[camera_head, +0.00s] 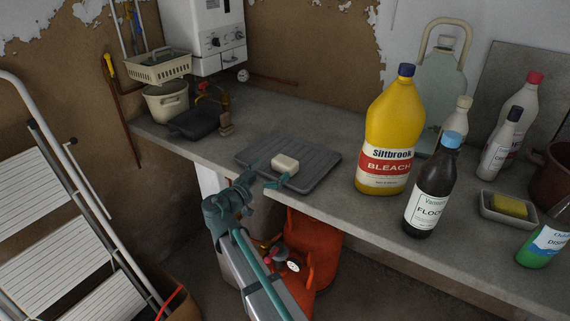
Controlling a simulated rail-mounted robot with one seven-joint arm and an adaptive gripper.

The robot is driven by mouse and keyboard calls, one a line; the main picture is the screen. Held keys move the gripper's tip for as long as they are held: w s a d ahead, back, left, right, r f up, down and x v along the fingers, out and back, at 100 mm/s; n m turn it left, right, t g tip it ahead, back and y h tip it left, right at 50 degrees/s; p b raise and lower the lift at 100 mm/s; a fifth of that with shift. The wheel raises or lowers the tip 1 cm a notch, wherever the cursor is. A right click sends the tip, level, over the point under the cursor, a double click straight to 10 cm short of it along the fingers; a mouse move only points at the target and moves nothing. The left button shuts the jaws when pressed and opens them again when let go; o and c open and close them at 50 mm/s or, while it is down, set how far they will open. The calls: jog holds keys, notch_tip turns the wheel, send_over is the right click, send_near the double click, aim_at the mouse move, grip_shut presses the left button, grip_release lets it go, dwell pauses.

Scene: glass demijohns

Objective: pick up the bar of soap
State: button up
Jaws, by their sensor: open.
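The bar of soap (286,162) is a small cream block. It lies on a grey ribbed tray (318,160) on the worktop. My gripper (269,174) is teal and open, at the front edge of the tray. Its fingertips are just in front of the soap and to its left, one close to the soap's near side. I cannot tell whether that finger touches it. Nothing shows between the fingers, and the soap's lower near edge is partly hidden by the finger.
A yellow bleach bottle (391,130) and a dark bottle (434,190) stand right of the tray. A sponge dish (507,220) is further right. A dark pan (194,122) lies left. An orange gas cylinder (314,245) is below the worktop. A stepladder (45,180) stands at left.

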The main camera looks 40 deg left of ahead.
aim_at(280, 164)
jog(key=shift+w+p, duration=1.15)
jog(key=shift+w, duration=1.9)
jog(key=c, duration=1.1)
